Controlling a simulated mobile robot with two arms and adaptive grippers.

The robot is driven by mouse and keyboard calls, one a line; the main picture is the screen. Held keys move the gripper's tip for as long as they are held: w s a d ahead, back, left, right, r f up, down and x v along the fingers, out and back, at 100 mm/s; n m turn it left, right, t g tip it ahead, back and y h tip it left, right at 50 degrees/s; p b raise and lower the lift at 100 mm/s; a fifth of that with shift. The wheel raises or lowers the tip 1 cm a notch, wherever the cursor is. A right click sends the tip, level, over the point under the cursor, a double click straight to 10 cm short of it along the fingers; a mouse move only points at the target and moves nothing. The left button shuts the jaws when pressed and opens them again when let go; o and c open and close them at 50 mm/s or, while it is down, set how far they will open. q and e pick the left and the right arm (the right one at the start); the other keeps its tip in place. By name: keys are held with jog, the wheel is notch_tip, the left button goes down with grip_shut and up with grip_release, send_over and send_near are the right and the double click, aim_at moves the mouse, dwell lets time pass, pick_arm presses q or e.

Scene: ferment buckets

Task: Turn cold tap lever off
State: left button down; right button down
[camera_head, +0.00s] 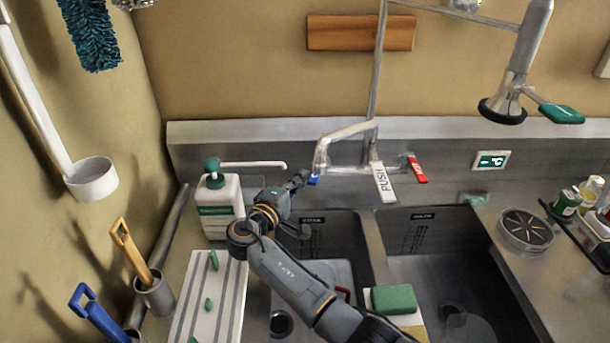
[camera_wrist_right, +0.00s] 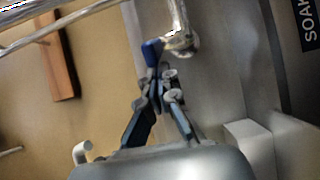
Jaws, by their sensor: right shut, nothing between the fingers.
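The cold tap lever (camera_head: 314,179) is the small blue piece at the left end of the chrome mixer tap (camera_head: 345,140). In the wrist view the blue lever (camera_wrist_right: 152,52) stands just past my fingertips, beside the chrome tap body (camera_wrist_right: 180,35). My right gripper (camera_head: 301,176) reaches up from the lower right of the head view and is right beside the lever's left side. In the wrist view my right gripper (camera_wrist_right: 160,80) is shut and empty. Its tips look very close to the lever; I cannot tell whether they touch. My left gripper is out of view.
The red lever (camera_head: 416,169) and white PUSH lever (camera_head: 383,182) are right of the tap. A soap bottle (camera_head: 219,205) stands left of my gripper, its spout pointing toward the tap. Two sink basins (camera_head: 455,270) lie below; a green sponge (camera_head: 394,299) is at the front.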

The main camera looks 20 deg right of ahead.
aim_at(314, 185)
jog(key=s+n+t+y+p, duration=0.1)
jog(key=d+n+t+y+p, duration=0.1)
jog(key=p, duration=0.1)
jog(key=shift+s+d+r+y, duration=0.2)
jog(key=shift+s+d+y, duration=0.1)
jog(key=shift+s, duration=0.05)
jog(key=shift+s+d+n+t, duration=0.2)
jog(key=shift+s+n+t, duration=0.1)
jog(key=shift+t, duration=0.1)
jog(key=shift+s+d+f, duration=0.1)
jog(key=shift+s+d, duration=0.1)
jog(key=shift+d, duration=0.15)
jog(key=shift+a, duration=0.1)
jog(key=shift+f, duration=0.1)
